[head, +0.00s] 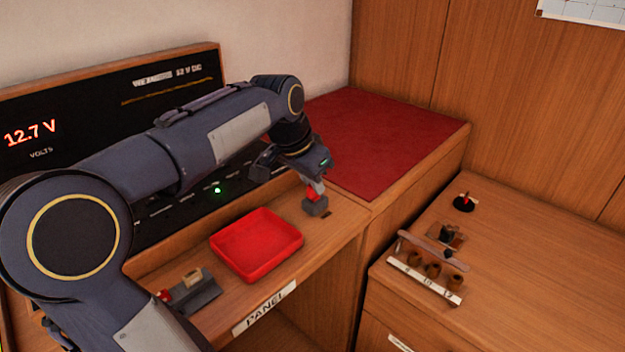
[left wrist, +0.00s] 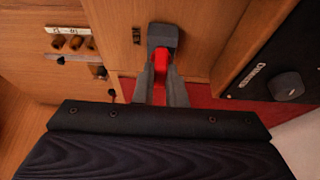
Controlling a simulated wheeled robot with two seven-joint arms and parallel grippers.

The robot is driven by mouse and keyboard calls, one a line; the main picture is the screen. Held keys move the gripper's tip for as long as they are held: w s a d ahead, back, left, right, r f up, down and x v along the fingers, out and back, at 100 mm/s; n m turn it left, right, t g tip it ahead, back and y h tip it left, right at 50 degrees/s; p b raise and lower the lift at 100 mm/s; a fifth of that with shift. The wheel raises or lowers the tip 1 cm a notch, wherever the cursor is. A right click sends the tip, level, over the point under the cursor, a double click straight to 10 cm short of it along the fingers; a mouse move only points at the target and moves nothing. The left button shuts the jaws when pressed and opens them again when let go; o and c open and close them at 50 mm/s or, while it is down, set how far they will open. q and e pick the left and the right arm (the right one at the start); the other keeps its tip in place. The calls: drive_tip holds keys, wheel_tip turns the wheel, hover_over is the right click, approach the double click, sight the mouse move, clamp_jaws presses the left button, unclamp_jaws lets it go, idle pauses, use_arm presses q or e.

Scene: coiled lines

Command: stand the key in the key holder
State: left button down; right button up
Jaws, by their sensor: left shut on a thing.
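My left gripper (head: 314,180) reaches down over the right end of the wooden panel shelf and is shut on the red key (head: 316,191). In the left wrist view the red key (left wrist: 161,60) shows between the two grey fingers (left wrist: 162,88). A small grey block, which looks like the key holder (head: 315,207), is directly below the key. In the wrist view this grey block (left wrist: 162,34) lies just beyond the fingertips. The key's lower end is hidden, so I cannot tell how deep it sits in the block. My right gripper is out of view.
A red tray (head: 257,246) sits left of the block. A dark grey fixture (head: 192,291) with a pale piece is nearer the front. A red mat (head: 385,140) lies behind. The right cabinet carries a labelled rack (head: 425,277) with several brown cups and a small black stand (head: 464,203).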

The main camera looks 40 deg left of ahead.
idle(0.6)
use_arm(q)
drive_tip(key=shift+f, duration=0.35)
drive_tip(key=c, duration=1.4)
unclamp_jaws()
drive_tip(key=p+v, duration=0.1)
drive_tip(key=v, duration=0.7)
drive_tip(key=shift+p, duration=0.4)
